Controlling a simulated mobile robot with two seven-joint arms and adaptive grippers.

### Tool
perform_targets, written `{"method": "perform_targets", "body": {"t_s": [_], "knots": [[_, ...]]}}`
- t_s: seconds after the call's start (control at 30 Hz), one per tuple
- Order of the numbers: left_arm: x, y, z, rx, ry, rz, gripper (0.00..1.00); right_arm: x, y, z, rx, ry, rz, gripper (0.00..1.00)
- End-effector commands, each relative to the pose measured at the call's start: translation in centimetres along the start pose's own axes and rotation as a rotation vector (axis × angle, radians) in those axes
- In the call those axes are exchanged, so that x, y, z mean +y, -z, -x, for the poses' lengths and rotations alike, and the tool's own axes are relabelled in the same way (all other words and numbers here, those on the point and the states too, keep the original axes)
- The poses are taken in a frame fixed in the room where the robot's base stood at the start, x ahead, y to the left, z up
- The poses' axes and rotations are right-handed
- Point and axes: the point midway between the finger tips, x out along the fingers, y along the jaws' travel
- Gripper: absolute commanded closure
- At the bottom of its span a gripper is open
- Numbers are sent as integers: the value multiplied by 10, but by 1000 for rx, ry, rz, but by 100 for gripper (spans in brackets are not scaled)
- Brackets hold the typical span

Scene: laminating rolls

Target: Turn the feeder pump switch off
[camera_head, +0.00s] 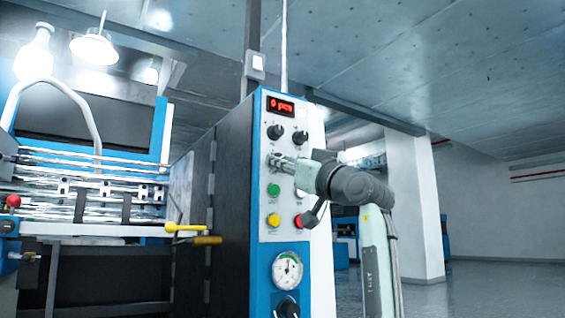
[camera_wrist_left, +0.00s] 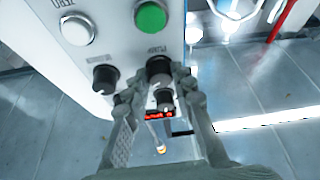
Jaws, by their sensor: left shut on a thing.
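The control panel (camera_head: 262,235) stands upright on the blue and grey machine, with a red lit display (camera_head: 281,107) at its top. My left gripper (camera_head: 274,161) is at the panel's left column, above the green button (camera_head: 273,190). In the left wrist view, the dark switch knob labelled PUMP (camera_wrist_left: 159,70) sits between my fingertips, and the gripper is shut on it. The fingers partly cover the knob, and its pointer direction cannot be read. My right gripper is not in view.
Two black knobs (camera_head: 275,131) (camera_head: 300,137) sit above the gripper. A neighbouring black knob (camera_wrist_left: 104,78) is close to one finger. A yellow button (camera_head: 273,220), red button (camera_head: 298,221) and gauge (camera_head: 287,270) are below. A yellow handle (camera_head: 185,228) sticks out at left.

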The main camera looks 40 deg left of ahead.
Motion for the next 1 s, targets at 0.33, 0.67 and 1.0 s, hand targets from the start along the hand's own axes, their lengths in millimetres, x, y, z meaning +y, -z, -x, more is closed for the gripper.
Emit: {"method": "perform_targets", "body": {"t_s": [0.33, 0.67, 1.0], "knots": [[3, 2, -1, 1, 110, 254, 100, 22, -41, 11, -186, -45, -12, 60], [6, 4, -2, 1, 228, 541, 100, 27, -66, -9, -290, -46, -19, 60], [8, 5, -3, 0, 325, 776, 100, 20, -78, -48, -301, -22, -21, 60]]}}
